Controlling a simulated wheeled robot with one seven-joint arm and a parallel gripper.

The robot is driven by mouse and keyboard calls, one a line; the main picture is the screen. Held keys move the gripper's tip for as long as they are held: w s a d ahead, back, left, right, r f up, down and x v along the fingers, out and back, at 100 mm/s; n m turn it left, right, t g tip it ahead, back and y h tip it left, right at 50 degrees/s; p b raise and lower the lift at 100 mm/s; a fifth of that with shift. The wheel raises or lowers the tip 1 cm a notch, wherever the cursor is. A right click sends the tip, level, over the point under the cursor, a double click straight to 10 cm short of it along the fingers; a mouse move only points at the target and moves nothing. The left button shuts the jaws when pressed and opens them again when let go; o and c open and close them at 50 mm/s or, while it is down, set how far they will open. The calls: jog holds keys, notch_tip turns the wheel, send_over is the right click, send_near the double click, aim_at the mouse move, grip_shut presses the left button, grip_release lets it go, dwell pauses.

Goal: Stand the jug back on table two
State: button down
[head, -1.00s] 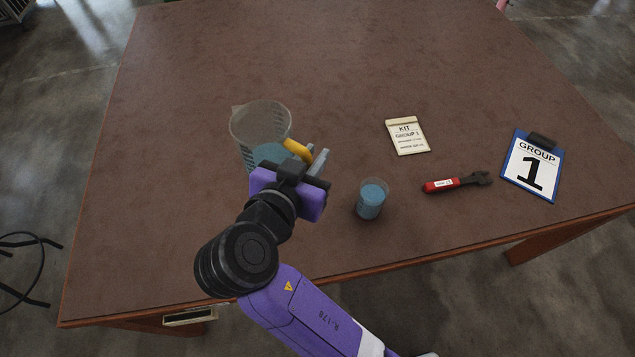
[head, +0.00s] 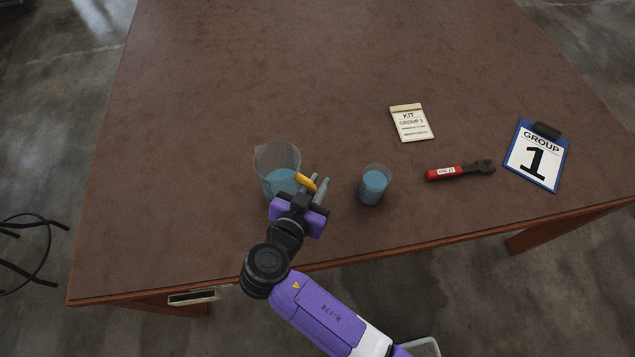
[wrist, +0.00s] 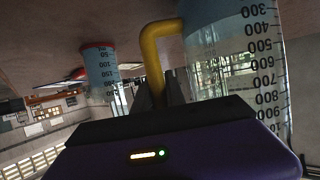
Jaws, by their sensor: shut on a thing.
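The jug (head: 277,163) is a clear, graduated vessel with blue liquid and a yellow handle (head: 305,182). It is upright over the near left part of the brown table (head: 230,75); I cannot tell whether its base touches the top. My gripper (head: 314,188) is shut on the handle, at the jug's right near side. In the wrist view, which is upside down, the jug (wrist: 238,65) fills the right and its handle (wrist: 153,60) runs down to the fingers (wrist: 158,90). The jug's base is out of that view.
A small beaker of blue liquid (head: 374,185) stands close right of my gripper. Further right lie a red-handled wrench (head: 460,170), a "KIT GROUP 1" card (head: 411,123) and a clipboard reading "GROUP 1" (head: 536,156). The table's far and left parts are clear.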

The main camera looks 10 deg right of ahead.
jog(key=shift+f, duration=0.25)
jog(key=c, duration=1.4)
grip_release()
jog(key=shift+r, duration=0.15)
jog(key=b+v, duration=0.1)
jog(key=v, duration=1.1)
jog(key=shift+r+b, duration=0.1)
jog(key=shift+b, duration=0.2)
jog(key=shift+w, duration=0.1)
